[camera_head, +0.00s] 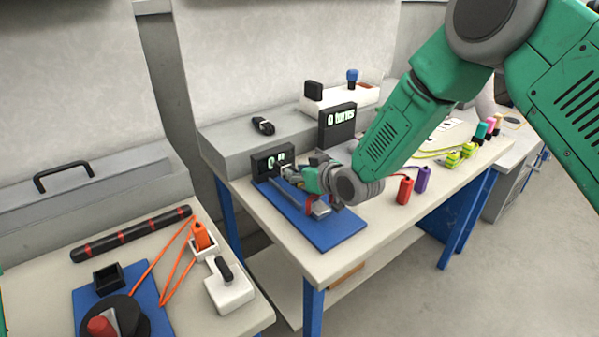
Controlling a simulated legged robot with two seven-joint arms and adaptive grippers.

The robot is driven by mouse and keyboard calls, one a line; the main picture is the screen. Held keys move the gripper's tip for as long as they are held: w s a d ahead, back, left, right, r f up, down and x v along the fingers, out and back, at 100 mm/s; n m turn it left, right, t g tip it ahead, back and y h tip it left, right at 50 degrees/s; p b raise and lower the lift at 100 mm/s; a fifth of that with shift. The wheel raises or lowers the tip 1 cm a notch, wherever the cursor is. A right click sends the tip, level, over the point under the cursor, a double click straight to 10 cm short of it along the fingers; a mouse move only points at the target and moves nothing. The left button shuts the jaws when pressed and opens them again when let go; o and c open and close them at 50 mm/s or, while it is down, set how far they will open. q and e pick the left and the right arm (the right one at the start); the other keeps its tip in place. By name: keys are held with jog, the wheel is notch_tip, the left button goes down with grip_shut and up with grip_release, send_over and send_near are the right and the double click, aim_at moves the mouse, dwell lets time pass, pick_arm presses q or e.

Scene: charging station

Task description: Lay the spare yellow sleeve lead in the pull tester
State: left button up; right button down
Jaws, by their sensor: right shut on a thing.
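The pull tester, a blue base plate (340,232) with a small black display (271,160), stands at the near left corner of the middle table. My right gripper (288,174) is over it, close to the display. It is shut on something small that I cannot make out. The hand and wrist hide much of the tester; red parts show below them. Yellow-green pieces (453,159) with thin yellow cords lie farther right on the table. I cannot tell whether one is the spare yellow sleeve lead. My left gripper is out of view.
Red (404,190) and purple (422,179) connectors stand right of the tester. A black "0 turns" display (338,126) is behind it. The left table holds orange cord (166,283), a white block (229,290) and a black rod (131,234). A gap separates both tables.

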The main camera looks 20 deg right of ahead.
jog(key=shift+a+r, duration=0.15)
jog(key=shift+a, duration=0.35)
jog(key=shift+d, duration=0.8)
jog(key=shift+d, duration=0.4)
jog(key=shift+a+f, duration=0.2)
jog(key=shift+f, duration=0.2)
jog(key=shift+d+f+b, duration=0.1)
jog(key=shift+f+b, duration=0.45)
jog(key=shift+f, duration=0.15)
jog(key=shift+r, duration=0.2)
jog(key=shift+r+p, duration=0.55)
jog(key=shift+p, duration=0.05)
